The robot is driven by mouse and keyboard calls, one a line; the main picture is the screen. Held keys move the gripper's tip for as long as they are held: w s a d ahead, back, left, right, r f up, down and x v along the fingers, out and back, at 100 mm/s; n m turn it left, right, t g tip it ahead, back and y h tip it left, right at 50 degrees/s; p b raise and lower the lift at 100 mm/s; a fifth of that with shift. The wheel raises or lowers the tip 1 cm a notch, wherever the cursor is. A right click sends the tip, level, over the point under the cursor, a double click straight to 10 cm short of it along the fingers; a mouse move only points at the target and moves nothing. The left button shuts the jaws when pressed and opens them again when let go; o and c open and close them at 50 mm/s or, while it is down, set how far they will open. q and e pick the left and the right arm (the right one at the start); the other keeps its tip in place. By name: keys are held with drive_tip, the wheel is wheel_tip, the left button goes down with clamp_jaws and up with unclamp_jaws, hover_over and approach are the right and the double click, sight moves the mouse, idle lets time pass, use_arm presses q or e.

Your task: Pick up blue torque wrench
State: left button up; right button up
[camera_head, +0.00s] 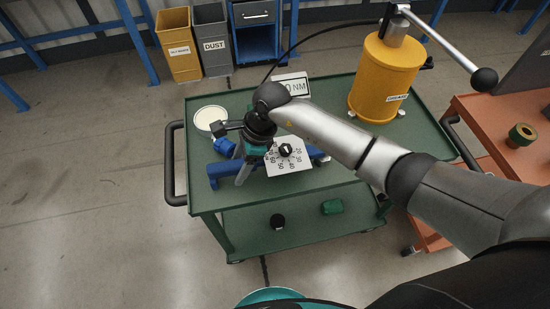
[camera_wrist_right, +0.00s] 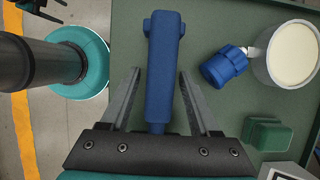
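The blue torque wrench (camera_head: 216,175) lies across the top of the green cart, partly hidden by my right gripper and a white dial plate. In the right wrist view its blue handle (camera_wrist_right: 165,70) stands lengthwise between the fingers. My right gripper (camera_head: 243,172) points down over the wrench from above. It is open, with a finger on each side of the handle and visible gaps (camera_wrist_right: 160,72). My left gripper does not show in the head view. A dark, pronged part at the top left corner of the right wrist view may be it, cut by the frame.
A blue fitting (camera_wrist_right: 225,68) and a round, cream-topped container (camera_head: 210,118) are close beside the wrench. The dial plate (camera_head: 290,165) adjoins the gripper. A large yellow cylinder (camera_head: 385,75) stands at the cart's back right. A green block (camera_wrist_right: 267,132) is near the right finger.

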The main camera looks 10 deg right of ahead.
clamp_jaws()
drive_tip(key=shift+w+r, duration=0.1)
idle(1.0)
